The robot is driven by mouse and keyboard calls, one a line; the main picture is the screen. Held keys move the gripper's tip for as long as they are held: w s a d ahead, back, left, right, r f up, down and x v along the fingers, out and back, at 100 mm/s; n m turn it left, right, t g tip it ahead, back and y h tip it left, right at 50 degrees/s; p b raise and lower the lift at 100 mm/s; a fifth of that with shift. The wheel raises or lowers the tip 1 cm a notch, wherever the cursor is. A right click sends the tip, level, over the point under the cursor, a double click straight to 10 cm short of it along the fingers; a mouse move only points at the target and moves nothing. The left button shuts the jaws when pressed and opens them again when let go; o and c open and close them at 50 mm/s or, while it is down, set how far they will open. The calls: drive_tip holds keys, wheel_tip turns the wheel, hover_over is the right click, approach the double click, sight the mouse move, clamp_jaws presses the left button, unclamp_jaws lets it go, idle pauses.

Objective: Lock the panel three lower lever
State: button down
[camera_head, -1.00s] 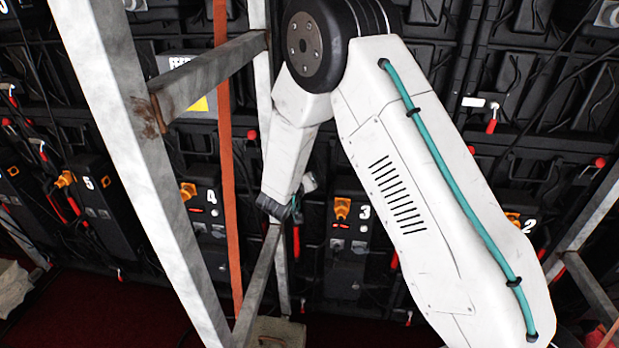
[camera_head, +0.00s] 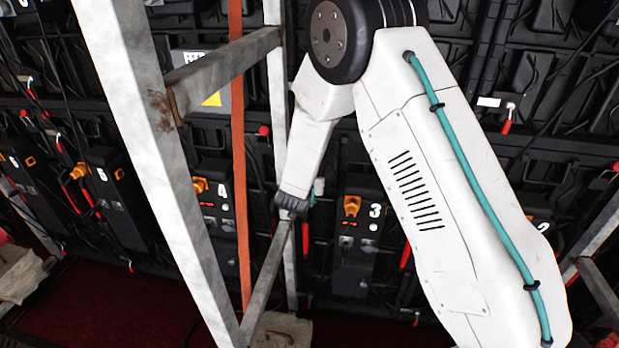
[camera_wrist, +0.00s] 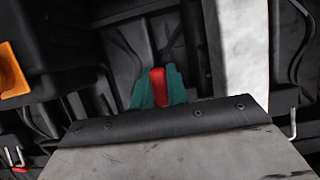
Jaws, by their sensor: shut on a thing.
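The panel three unit (camera_head: 357,237) is a black box with an orange plug and a white 3, right of my gripper in the head view. A red lever (camera_head: 305,238) hangs left of it, just below my dark wrist end (camera_head: 292,203). In the wrist view, my gripper (camera_wrist: 158,90) has its teal fingers shut on the red lever (camera_wrist: 158,80), one on each side. The lever's lower part is hidden behind the gripper body. My fingers are too small and covered to make out in the head view. Whether the lever is locked cannot be told.
A grey metal frame post (camera_head: 165,165) and crossbar (camera_head: 228,68) stand close at the left of my arm. An orange strap (camera_head: 238,150) runs down beside them. More red levers (camera_head: 405,256) and the numbered unit 4 (camera_head: 215,200) are nearby. Another upright (camera_head: 600,225) stands at right.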

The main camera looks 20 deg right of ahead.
idle(0.3)
drive_tip(key=c, duration=1.4)
unclamp_jaws()
drive_tip(key=v, duration=0.7)
drive_tip(key=shift+s+a, duration=0.25)
drive_tip(key=shift+s, duration=0.1)
